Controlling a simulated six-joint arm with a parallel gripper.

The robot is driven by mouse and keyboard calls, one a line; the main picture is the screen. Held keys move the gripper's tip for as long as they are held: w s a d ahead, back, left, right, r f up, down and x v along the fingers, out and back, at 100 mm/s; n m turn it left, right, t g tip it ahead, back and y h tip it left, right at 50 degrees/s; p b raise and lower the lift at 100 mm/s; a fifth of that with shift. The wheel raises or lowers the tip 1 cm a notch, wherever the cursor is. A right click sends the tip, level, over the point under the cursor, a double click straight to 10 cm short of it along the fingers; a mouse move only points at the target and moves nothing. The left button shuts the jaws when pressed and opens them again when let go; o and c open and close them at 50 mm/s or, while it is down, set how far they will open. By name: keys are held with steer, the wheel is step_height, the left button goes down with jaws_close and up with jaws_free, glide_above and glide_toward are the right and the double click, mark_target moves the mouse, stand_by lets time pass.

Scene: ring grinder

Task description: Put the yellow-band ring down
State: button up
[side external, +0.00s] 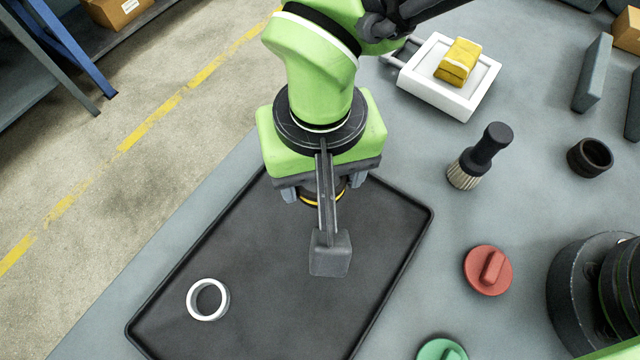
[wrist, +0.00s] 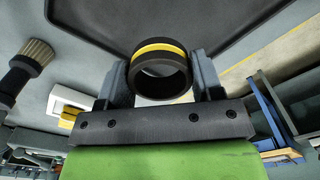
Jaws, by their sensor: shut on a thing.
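The yellow-band ring (wrist: 160,70) is dark with a yellow stripe around it. In the wrist view it sits between the two jaws of my gripper (wrist: 160,82), which are shut on it. In the side view my gripper (side external: 320,192) is over the far part of the black tray (side external: 385,318). There, only a sliver of the ring (side external: 308,199) with its yellow band shows under the gripper, and the rest is hidden. I cannot tell how far the ring is above the tray floor.
A white ring (side external: 193,300) lies in the near left of the tray. Right of the tray are a brush (side external: 480,156), a red knob (side external: 488,270), a green knob (side external: 442,350) and a dark ring (side external: 590,157). A white box with a yellow sponge (side external: 458,62) stands at the back.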

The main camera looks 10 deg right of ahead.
steer(key=w+d+m, duration=0.3)
steer(key=w+d, duration=0.3)
steer(key=w+d+r+m, duration=0.1)
steer(key=w+d+m, duration=0.1)
steer(key=w+d, duration=0.4)
steer(key=w+d+r+m, duration=0.1)
steer(key=w+d+m, duration=0.2)
steer(key=w+d, duration=0.3)
steer(key=shift+w+d+r+m, duration=0.15)
steer(key=shift+w+d+m, duration=0.05)
steer(key=shift+d+m, duration=0.1)
steer(key=w+d+m, duration=0.4)
steer(key=d+m, duration=0.1)
steer(key=d, duration=0.9)
steer(key=m, duration=0.4)
glide_above(540, 64)
step_height(540, 64, down, 5)
steer(key=shift+f, duration=2.55)
steer(key=shift+f, duration=0.15)
